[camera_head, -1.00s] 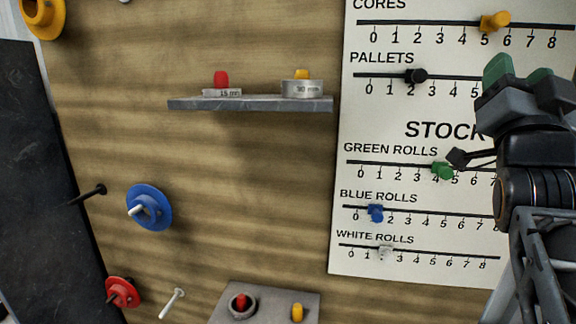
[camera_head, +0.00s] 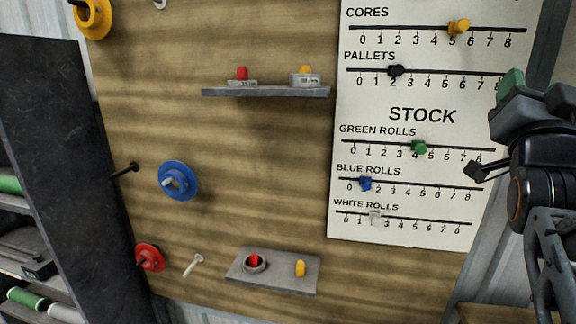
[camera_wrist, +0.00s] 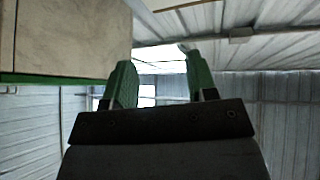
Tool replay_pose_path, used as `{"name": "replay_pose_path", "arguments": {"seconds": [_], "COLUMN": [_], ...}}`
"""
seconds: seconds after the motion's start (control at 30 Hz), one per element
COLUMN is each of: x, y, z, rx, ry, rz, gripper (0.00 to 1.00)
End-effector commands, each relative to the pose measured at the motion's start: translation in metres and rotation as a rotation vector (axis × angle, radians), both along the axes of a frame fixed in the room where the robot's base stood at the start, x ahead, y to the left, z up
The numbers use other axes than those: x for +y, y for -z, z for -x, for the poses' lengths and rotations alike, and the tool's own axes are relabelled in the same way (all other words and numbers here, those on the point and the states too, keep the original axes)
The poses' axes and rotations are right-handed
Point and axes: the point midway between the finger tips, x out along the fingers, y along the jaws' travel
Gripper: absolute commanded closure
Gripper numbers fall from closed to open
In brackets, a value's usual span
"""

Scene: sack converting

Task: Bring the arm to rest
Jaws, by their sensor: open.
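My gripper (camera_wrist: 160,80) is open and empty in the wrist view, its two green fingers apart with the corrugated wall and roof behind them. In the head view my arm is at the right edge, in front of the right side of the stock board (camera_head: 422,115). The green fingertips there point up and partly overlap each other. On the board, the green slider (camera_head: 419,147) is at about 4, the blue slider (camera_head: 365,183) at about 1 and the white slider (camera_head: 376,218) at about 2. My gripper is apart from the sliders.
A wooden panel carries an upper shelf (camera_head: 265,92) and a lower shelf (camera_head: 273,272) with small red and yellow pieces. A blue disc (camera_head: 177,180), a red disc (camera_head: 149,257) and a yellow disc (camera_head: 93,17) hang at left. A dark rack (camera_head: 70,150) stands further left.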

Motion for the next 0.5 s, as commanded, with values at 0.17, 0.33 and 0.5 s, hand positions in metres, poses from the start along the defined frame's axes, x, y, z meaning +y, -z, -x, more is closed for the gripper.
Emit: {"name": "replay_pose_path", "arguments": {"seconds": [0.17, 0.33, 0.5], "x": [-0.014, -0.022, -0.011], "y": [0.041, 0.102, 0.194], "z": [-0.014, -0.029, -0.04], "rx": [0.175, 0.41, 0.749], "ry": [0.049, 0.075, 0.049], "rz": [-0.063, -0.142, -0.232], "gripper": [0.48, 0.48, 0.48]}}
